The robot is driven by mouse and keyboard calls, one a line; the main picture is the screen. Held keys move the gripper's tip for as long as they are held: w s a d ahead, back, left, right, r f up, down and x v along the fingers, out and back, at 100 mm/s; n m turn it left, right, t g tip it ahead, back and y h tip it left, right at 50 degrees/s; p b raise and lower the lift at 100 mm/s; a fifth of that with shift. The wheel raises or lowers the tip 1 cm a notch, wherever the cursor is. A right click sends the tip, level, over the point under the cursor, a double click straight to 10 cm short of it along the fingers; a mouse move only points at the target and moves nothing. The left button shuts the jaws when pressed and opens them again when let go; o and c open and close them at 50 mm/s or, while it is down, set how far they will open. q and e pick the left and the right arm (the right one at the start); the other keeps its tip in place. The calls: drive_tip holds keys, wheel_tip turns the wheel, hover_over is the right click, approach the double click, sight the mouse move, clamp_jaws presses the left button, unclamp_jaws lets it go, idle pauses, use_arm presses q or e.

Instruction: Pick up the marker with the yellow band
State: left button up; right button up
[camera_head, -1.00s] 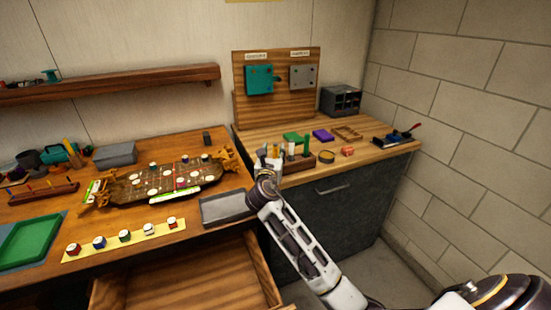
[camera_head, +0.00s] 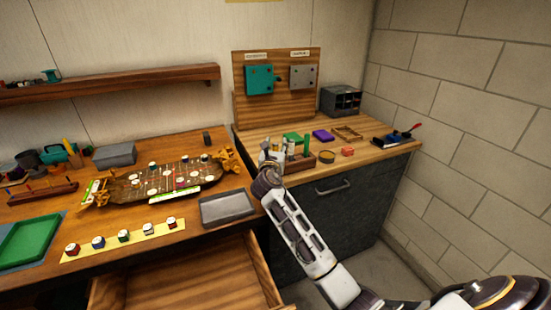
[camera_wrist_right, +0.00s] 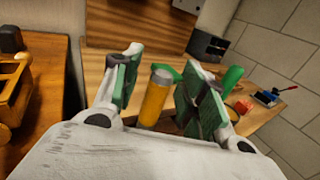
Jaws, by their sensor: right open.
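My right gripper (camera_head: 273,152) is at the left end of the wooden marker holder (camera_head: 300,164) in the head view. My left gripper is not in view.
A purple block (camera_head: 323,135), a round dark-rimmed item (camera_head: 327,157) and a small red piece (camera_head: 348,151) lie near the holder. A grey tray (camera_head: 227,207) and a board-game ship (camera_head: 165,182) are on the left bench, above an open drawer (camera_head: 190,280).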

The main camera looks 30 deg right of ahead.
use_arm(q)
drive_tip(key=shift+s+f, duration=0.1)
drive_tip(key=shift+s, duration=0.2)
use_arm(e)
drive_tip(key=shift+c, duration=0.8)
clamp_jaws()
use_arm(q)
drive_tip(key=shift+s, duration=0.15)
